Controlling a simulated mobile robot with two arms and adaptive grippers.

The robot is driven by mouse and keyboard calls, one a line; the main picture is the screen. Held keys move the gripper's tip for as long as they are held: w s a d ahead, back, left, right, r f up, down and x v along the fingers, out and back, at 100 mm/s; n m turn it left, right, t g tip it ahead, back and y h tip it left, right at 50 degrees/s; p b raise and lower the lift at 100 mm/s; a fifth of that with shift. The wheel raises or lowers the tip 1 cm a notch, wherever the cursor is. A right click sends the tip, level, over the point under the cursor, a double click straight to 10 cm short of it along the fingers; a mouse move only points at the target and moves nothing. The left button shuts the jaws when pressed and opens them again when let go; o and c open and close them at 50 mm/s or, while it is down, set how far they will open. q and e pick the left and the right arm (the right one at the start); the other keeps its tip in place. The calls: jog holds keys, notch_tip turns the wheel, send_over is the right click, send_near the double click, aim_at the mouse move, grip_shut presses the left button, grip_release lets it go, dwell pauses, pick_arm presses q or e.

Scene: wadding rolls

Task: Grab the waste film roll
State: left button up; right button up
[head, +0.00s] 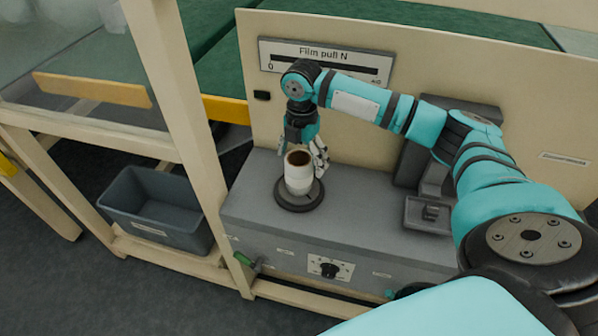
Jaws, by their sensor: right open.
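A white roll with a brown core (298,174) stands upright on a dark round base (299,200) on top of the grey machine. It looks like the film roll. My right gripper (307,160) points down at the roll, its fingers open. A finger shows just right of the roll; the far side is partly hidden, so I cannot tell whether the fingers touch it. My left gripper is out of view.
A grey bin (152,205) stands on the low frame at left. A beige panel with a "Film pull N" gauge (325,62) rises behind the machine (245,215). A small dark tray (428,214) is at right. A beige post (178,90) stands left of the machine.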

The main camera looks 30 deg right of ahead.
jog(key=f, duration=0.4)
jog(key=shift+w+a+f+p, duration=0.1)
jog(key=shift+a+f+p, duration=0.15)
jog(key=shift+f+p, duration=0.15)
jog(key=shift+r, duration=0.1)
jog(key=c, duration=1.3)
